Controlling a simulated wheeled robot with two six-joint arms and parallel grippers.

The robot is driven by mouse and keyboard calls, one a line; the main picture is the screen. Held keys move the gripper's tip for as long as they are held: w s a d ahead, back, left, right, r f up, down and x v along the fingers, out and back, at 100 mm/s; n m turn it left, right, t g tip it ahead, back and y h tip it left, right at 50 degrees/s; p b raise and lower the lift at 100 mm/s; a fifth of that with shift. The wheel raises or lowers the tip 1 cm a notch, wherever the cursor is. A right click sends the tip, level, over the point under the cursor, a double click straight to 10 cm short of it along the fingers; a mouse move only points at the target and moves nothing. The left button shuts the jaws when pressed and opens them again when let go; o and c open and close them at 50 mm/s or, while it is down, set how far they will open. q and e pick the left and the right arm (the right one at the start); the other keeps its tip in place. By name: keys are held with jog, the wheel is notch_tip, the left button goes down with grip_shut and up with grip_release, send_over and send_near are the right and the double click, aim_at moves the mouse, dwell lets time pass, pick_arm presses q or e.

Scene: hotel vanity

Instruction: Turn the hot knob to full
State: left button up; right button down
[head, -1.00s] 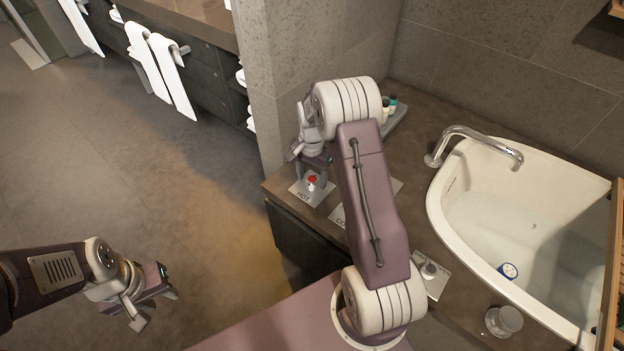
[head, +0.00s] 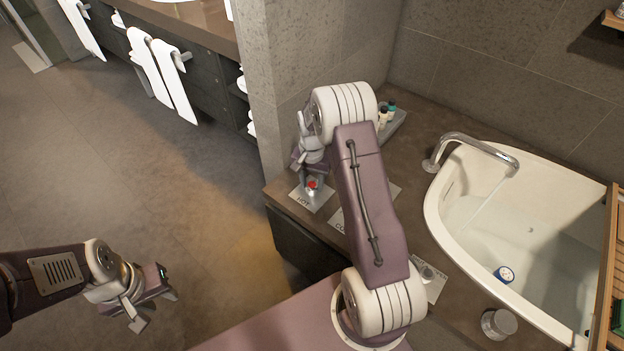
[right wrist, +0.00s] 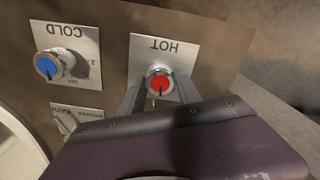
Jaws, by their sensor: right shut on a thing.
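The hot knob (head: 311,185) has a red cap and a silver body. It stands on a plate marked HOT (head: 304,199) at the counter's left end. My right gripper (head: 313,182) is shut on the knob, coming from above. In the right wrist view its fingers lie on both sides of the red-capped knob (right wrist: 160,85), and a pale mark shows on the cap; the knob's exact setting is unclear. My left gripper (head: 153,309) is open and empty over the floor at lower left. A thin pale stream runs from the chrome spout (head: 478,143).
The blue-capped cold knob (right wrist: 47,66) is close beside the hot one; my right arm hides it in the head view. Small bottles (head: 385,116) stand behind my right arm. A wall is near the gripper.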

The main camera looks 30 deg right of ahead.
aim_at(312, 184)
jog(key=n+p, duration=0.3)
jog(key=shift+r+n, duration=0.25)
jog(key=shift+n, duration=0.15)
jog(key=n+p, duration=0.2)
jog(key=n, duration=0.1)
jog(key=shift+n, duration=0.3)
jog(key=n+p, duration=0.2)
jog(key=n, duration=0.2)
jog(key=shift+f, duration=0.1)
jog(key=shift+f+n+p, duration=0.1)
jog(key=shift+n+p, duration=0.55)
jog(key=shift+n, duration=1.45)
jog(key=c, duration=0.9)
grip_release()
jog(key=shift+o, duration=0.2)
notch_tip(312, 184, up, 9)
jog(key=p, duration=0.1)
jog(key=shift+p, duration=0.35)
